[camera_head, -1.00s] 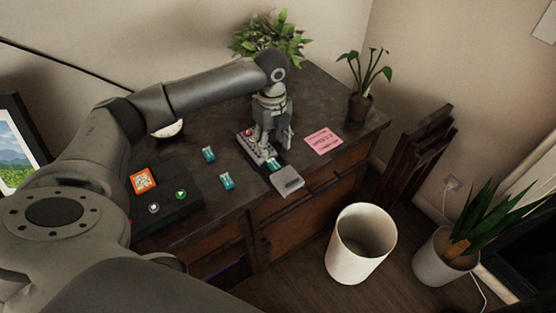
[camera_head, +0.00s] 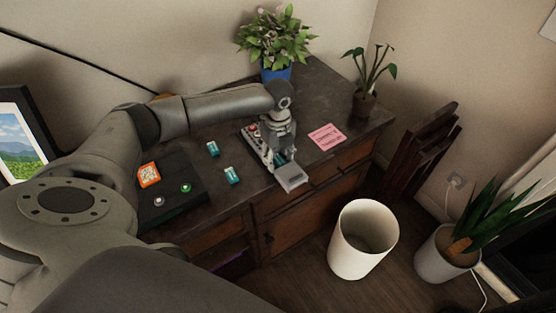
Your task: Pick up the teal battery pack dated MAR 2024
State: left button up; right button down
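Three small teal-and-white battery packs are on the dark cabinet top. One teal pack (camera_head: 213,149) and a second teal pack (camera_head: 232,175) lie in the open left of my gripper. A third teal pack (camera_head: 280,160) lies under my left gripper, mostly hidden by it. The printed dates are too small to read. My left gripper (camera_head: 280,158) points down over the third pack, its fingers apart on either side of it; contact cannot be made out. My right gripper is not in view.
A grey device with a red button (camera_head: 250,131) is close beside the gripper. A pale grey box (camera_head: 291,178) sits at the cabinet's front edge. A black box with an orange label (camera_head: 180,205), a pink note (camera_head: 327,137) and plants stand around. A white bin (camera_head: 352,262) is on the floor.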

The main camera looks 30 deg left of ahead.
pick_arm(q)
jog(key=c, duration=0.9)
jog(key=shift+r, duration=0.15)
